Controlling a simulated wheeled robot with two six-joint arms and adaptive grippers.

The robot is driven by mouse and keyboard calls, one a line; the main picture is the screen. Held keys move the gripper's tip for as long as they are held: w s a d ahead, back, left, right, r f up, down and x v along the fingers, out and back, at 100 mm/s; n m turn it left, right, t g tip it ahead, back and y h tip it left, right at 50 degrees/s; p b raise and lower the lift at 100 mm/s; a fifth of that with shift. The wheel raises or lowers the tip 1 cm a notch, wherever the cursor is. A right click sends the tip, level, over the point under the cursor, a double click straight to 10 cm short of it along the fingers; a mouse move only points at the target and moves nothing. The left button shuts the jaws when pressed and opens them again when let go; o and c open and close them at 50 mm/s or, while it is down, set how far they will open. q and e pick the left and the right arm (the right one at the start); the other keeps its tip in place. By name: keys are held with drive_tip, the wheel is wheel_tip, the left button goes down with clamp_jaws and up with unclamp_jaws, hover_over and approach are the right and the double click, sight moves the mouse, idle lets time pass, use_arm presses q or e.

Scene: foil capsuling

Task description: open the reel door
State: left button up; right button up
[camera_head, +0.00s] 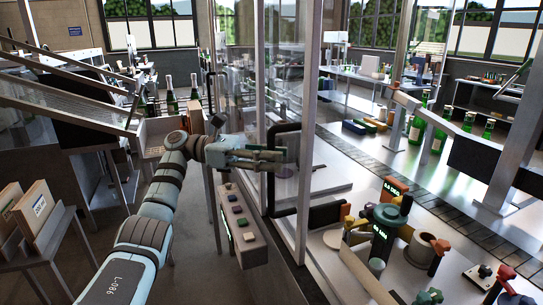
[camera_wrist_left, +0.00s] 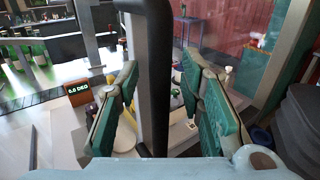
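The reel door is a tall clear panel in a metal frame (camera_head: 304,60), standing upright in the middle of the head view. A black bar handle (camera_head: 271,195) is on it; in the left wrist view the handle is the dark upright bar (camera_wrist_left: 155,90). My left gripper (camera_head: 275,157) is at the handle. In the left wrist view its green-padded fingers (camera_wrist_left: 160,72) are spread, one on each side of the bar, with gaps visible on both sides. Whether the door is ajar is hard to tell. My right gripper is not in view.
A control box with buttons (camera_head: 241,225) hangs below my left gripper. A side table with boxes (camera_head: 38,208) stands at the left.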

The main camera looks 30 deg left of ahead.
use_arm(q)
drive_tip(key=v, duration=0.7)
drive_tip(key=shift+a, duration=0.25)
drive_tip(key=shift+s, duration=0.15)
